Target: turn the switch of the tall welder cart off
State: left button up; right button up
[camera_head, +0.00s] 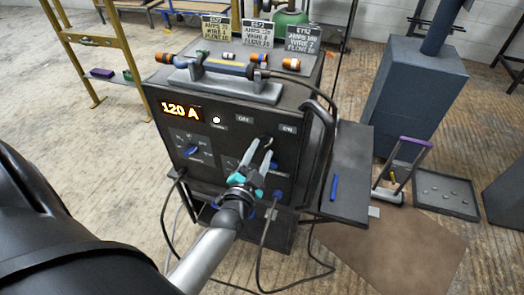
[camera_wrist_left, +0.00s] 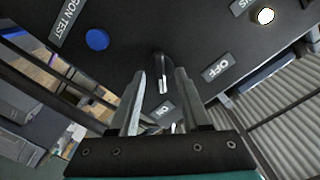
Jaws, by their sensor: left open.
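The welder cart (camera_head: 225,150) stands in the middle, its dark front panel facing me and its display lit at 120 A. Its black switch (camera_head: 269,141) sits at the panel's upper right, between the OFF label (camera_head: 243,118) and the ON label (camera_head: 288,129). In the left wrist view the switch (camera_wrist_left: 161,72) has a pale line pointing down toward the lower label, away from OFF (camera_wrist_left: 217,68). My left gripper (camera_head: 262,148) is open, its fingers on either side of the switch; contact cannot be told. My right gripper is not in view.
A torch (camera_head: 225,68) lies on top of the cart, with a dark handle at its right edge. A side shelf (camera_head: 348,185) juts out right. Cables (camera_head: 265,240) hang below the panel. A blue-grey cabinet (camera_head: 415,90) stands at the back right.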

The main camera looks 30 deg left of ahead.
pick_arm(q)
jog(key=shift+w+a, duration=0.15)
jog(key=shift+w, duration=0.5)
jog(key=shift+c, duration=0.3)
grip_shut()
